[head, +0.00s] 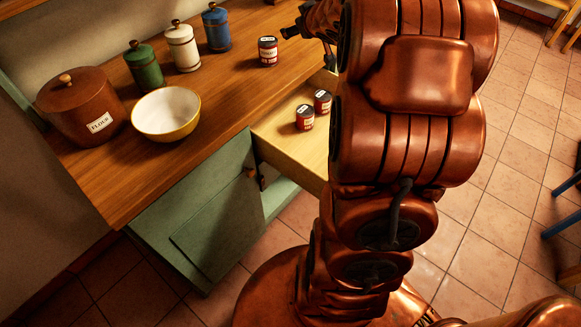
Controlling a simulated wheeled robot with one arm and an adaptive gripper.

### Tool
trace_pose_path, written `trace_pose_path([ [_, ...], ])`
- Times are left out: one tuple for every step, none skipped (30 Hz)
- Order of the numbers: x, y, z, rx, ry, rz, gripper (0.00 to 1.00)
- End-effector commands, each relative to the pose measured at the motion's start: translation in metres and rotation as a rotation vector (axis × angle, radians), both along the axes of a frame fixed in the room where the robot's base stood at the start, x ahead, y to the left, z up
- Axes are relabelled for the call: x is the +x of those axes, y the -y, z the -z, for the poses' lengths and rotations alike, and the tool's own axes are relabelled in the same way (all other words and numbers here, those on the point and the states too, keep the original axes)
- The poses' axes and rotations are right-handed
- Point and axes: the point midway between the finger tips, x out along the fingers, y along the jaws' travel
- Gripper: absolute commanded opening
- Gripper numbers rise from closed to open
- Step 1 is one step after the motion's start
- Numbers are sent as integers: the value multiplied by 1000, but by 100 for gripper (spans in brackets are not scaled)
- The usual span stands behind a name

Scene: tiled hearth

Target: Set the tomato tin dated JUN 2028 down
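Two similar tins, a nearer one (305,118) and a farther one (322,102), stand upright in the open drawer (275,128). Pale marks show on the tin tops, but the dates are too small to read. My gripper (291,32) is just right of the counter tin and looks apart from it. My arm hides part of the gripper, so its opening is unclear. No tin shows in its visible part.
A cream bowl (166,112), a brown flour canister (82,108), and green (144,67), white (183,47) and blue (216,28) jars stand on the counter's left side. The counter between bowl and tin is clear. The drawer juts out over the tiled floor.

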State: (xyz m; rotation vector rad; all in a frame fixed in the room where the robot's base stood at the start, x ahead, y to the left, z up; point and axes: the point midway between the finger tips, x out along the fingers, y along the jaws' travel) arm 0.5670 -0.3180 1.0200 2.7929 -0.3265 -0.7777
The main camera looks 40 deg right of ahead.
Motion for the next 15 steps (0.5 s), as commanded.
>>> trace_pose_path([
  [-5,-9,-5,-14,-26,34,86],
  [-10,-12,-5,-18,-47,60,86],
  [-19,-18,-4,-22,-77,92,86],
  [-26,-22,-3,-24,-104,115,86],
  [-33,-28,-2,-22,-128,136,86],
  [-44,-35,2,-19,-166,164,86],
  [-53,-41,4,-15,-196,183,86],
  [-61,-49,6,-9,-223,198,86],
  [-74,-58,9,0,-263,220,86],
  [-84,-67,13,9,-297,232,86],
  [-94,-75,17,18,-329,244,86],
  [-109,-87,22,32,-378,255,86],
  [-120,-98,26,45,-411,260,86],
  [-133,-108,31,60,-452,266,86],
  [-150,-123,38,77,-506,268,86],
])
